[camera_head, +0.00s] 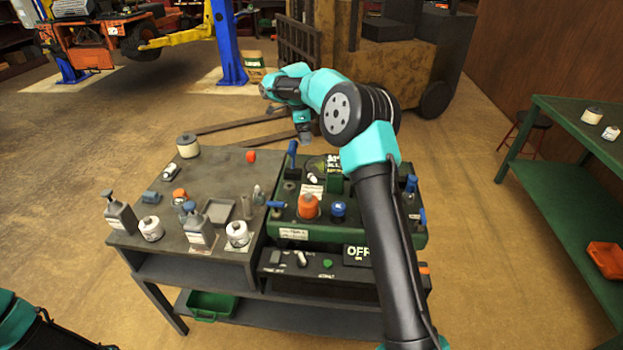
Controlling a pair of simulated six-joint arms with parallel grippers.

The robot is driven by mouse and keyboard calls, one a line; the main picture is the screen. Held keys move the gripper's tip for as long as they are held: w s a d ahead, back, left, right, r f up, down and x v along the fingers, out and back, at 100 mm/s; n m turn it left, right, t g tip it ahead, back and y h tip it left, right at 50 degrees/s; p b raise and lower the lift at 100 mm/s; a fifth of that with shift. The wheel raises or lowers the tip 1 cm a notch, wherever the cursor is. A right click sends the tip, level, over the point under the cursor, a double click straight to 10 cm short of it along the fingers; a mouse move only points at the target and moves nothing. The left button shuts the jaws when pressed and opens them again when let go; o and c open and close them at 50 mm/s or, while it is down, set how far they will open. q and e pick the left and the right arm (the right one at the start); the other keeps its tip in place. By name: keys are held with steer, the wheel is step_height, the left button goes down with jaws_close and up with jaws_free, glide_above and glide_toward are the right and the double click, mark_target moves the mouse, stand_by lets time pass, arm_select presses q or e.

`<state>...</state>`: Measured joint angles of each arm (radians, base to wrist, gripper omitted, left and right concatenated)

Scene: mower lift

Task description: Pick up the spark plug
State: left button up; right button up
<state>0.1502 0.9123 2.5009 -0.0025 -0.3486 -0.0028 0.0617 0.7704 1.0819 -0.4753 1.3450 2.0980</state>
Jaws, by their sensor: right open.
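A small white piece (312,180) lies on top of the green test box (290,233), near its far side. It may be the spark plug, but it is too small to be sure. Another small pale piece (302,258) sits on the dark ledge below the box front. My right gripper (305,137) hangs pointing down above the far edge of the box, open and empty, apart from the small pieces. My right arm covers much of the box's right side. Only part of my left arm shows at the lower left corner; its gripper is out of view.
The grey bench top (222,165) holds several bottles, a white tub (187,146) and a shallow grey tray (219,210). A blue lever (292,153), an orange knob (308,205) and a blue knob (338,210) stand up from the box. A green table (560,190) is at right.

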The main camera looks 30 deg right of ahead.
glide_above(312, 175)
steer(key=w, duration=0.1)
steer(key=f, duration=1.2)
steer(key=shift+w+a, duration=0.1)
steer(key=shift+a, duration=0.2)
steer(key=shift+f, duration=0.1)
steer(key=shift+s+d+f, duration=0.1)
steer(key=shift+s+f, duration=0.05)
steer(key=shift+f, duration=0.7)
steer(key=shift+s+d+f, duration=0.1)
steer(key=shift+s+f, duration=0.1)
steer(key=shift+f, duration=0.65)
steer(key=shift+s+f, duration=0.15)
steer(key=shift+f, duration=0.7)
steer(key=c, duration=0.9)
steer(key=shift+r, duration=5.05)
